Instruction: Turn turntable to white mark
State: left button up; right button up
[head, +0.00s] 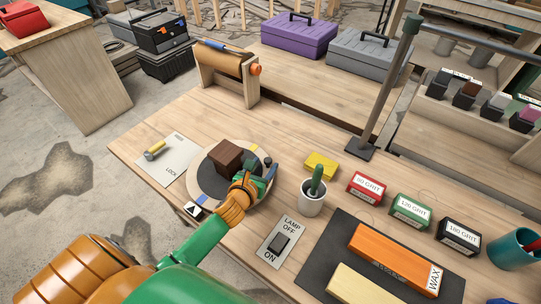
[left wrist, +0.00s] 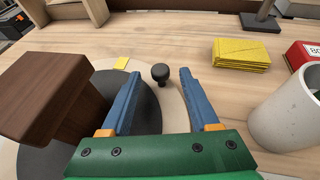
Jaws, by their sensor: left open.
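The turntable (head: 207,176) is a round dark grey disc with a pale rim; it also shows in the left wrist view (left wrist: 150,118). A dark brown block (head: 226,156) stands on it, and also shows in the left wrist view (left wrist: 45,90). A black knob (left wrist: 160,73) stands upright near the disc's edge, with a yellow mark (left wrist: 122,63) to its left. My left gripper (left wrist: 161,72) is open, its blue fingertips on either side of the knob with gaps. No white mark on the disc is clear to me; my gripper hides part of it. My right gripper is out of view.
A white tile with a black triangle (head: 193,209) lies beside the turntable. A lock plate (head: 165,158) is at left, a lamp switch (head: 279,243) at front. A roller stand (head: 228,75) is behind.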

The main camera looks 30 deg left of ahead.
aim_at(267, 163)
pick_arm(q)
jog(key=x, duration=0.4)
jog(key=shift+f, duration=0.1)
jog(key=shift+s, duration=0.2)
jog(key=shift+c, duration=0.7)
grip_shut()
jog(key=shift+s, duration=0.1)
